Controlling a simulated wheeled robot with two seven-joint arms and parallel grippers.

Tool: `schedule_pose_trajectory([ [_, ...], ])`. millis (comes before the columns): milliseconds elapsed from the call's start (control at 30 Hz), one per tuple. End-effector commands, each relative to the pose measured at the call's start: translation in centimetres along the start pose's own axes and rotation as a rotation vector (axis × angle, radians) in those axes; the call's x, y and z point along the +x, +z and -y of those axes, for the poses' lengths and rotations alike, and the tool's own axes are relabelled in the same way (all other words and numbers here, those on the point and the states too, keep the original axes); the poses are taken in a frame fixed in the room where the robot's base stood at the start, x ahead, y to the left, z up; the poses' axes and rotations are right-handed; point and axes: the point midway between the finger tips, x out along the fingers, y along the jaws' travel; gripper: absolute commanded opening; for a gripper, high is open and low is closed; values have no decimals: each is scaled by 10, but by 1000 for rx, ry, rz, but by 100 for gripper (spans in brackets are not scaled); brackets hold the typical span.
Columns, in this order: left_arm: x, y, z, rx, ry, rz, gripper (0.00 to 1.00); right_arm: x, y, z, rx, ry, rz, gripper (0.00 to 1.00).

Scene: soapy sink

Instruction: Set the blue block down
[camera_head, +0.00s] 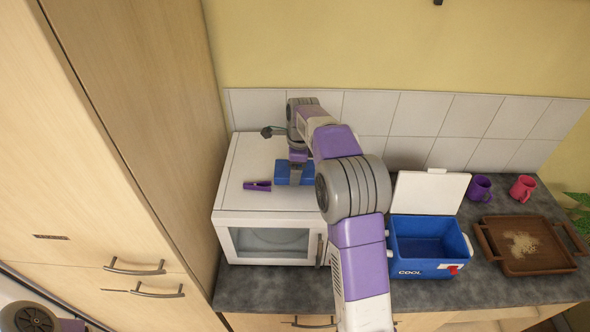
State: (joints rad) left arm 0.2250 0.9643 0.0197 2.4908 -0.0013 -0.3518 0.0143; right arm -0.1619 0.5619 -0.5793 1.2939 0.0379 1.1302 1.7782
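The blue block (282,174) is at the top of the white microwave (245,205), near the middle of its upper face. My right gripper (296,172) points down at it, with a grey finger in front of the block and blue showing on both sides. The gripper appears shut on the block. The far finger is hidden, and I cannot tell whether the block's underside touches the microwave. My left gripper is out of view; only part of my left arm shows at the bottom left corner.
A purple peg-like item (257,186) lies left of the block on the microwave. A blue open cooler (425,268), a brown tray (490,243), a purple mug (480,188) and a pink mug (522,188) stand right on the counter (270,291). A tall cabinet (170,120) borders the left.

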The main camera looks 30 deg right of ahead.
Motion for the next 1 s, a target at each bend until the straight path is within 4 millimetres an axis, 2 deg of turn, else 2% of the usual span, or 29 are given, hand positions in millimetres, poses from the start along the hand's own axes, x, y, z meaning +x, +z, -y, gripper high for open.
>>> schedule_pose_trajectory([
  [133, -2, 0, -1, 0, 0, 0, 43, 14, -2, -1, 2, -1, 1, 31],
  [500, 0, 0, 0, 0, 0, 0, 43, 19, -2, -2, 1, -2, 1, 31],
  [533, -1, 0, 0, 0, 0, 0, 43, 19, -2, -2, 1, -1, 0, 91],
  [600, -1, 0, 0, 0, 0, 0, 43, 18, -2, -2, 1, -1, 0, 100],
  [867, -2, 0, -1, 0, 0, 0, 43, 16, -2, -1, 1, -1, 0, 100],
  [1000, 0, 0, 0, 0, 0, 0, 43, 2, -1, -1, 0, -5, 1, 100],
])
